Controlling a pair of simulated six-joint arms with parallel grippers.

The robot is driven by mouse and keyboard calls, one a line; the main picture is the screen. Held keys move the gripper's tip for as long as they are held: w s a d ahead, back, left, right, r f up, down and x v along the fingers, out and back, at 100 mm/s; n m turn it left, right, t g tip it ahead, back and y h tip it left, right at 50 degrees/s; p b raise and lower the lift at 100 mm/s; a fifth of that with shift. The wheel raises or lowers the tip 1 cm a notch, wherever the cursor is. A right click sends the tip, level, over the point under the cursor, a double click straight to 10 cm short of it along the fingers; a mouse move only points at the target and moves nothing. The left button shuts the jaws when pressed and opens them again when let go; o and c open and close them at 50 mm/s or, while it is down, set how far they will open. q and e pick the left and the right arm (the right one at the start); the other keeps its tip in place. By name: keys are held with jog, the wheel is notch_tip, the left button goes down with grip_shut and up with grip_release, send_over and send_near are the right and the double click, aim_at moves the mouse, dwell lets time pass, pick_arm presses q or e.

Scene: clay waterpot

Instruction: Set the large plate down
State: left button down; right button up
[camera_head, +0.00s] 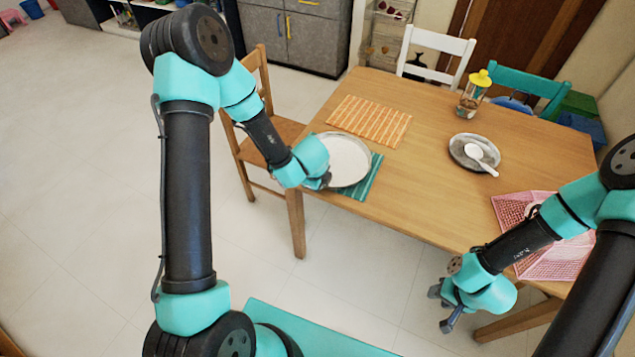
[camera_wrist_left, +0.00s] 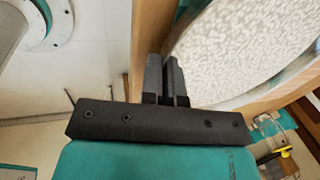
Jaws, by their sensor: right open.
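The large plate (camera_head: 347,158) is round and pale with a speckled face. It lies level over the teal striped placemat (camera_head: 367,187) at the table's left edge; I cannot tell whether it touches the mat. My left gripper (camera_head: 322,183) is at the plate's near-left rim, its fingers mostly hidden in the head view. In the left wrist view the fingers (camera_wrist_left: 166,80) are close together at the rim of the plate (camera_wrist_left: 245,50), shut on it. My right gripper (camera_head: 438,308) is open and empty, off the table's front edge.
An orange striped placemat (camera_head: 370,120) lies behind the plate. A grey plate with a white spoon (camera_head: 480,158), a yellow-topped bottle (camera_head: 474,93) and a pink basket (camera_head: 555,262) stand farther right. A wooden chair (camera_head: 255,140) is close on the left. The middle of the table (camera_head: 425,205) is clear.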

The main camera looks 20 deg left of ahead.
pick_arm(q)
jog(key=c, duration=1.8)
grip_release()
jog(key=shift+f, duration=0.15)
jog(key=o, duration=0.4)
jog(key=shift+o, duration=0.2)
jog(key=shift+r, duration=0.2)
jog(key=v, duration=1.2)
